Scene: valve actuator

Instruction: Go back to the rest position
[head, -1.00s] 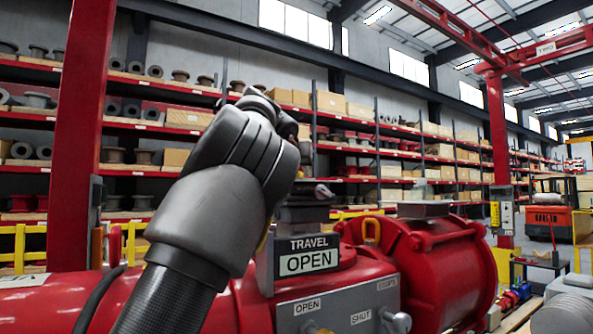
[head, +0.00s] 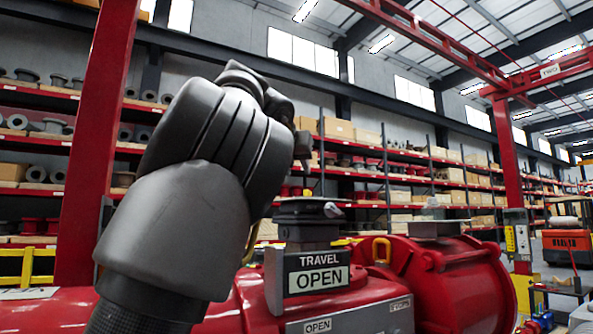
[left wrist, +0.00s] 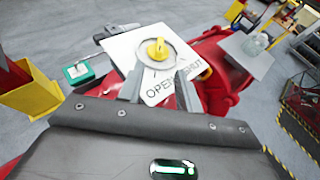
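In the head view my left arm (head: 215,150) rises from the lower left, bent in front of the red valve actuator (head: 350,300); its gripper is hidden there. In the left wrist view my left gripper (left wrist: 158,75) has its two fingers apart with nothing seen between them. Beyond the fingertips is a white plate lettered OPEN and SHUT (left wrist: 160,60) with a yellow knob (left wrist: 157,50); the gripper appears apart from it. In the head view a TRAVEL OPEN sign (head: 318,277) stands below a dark indicator cap (head: 305,212). My right gripper is not in view.
A red post (head: 95,130) stands at the left, another (head: 510,160) at the right. Shelves (head: 400,175) line the back wall. The left wrist view shows a yellow box-like object (left wrist: 30,90) and a green-faced box (left wrist: 78,72) near the actuator, with grey floor around.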

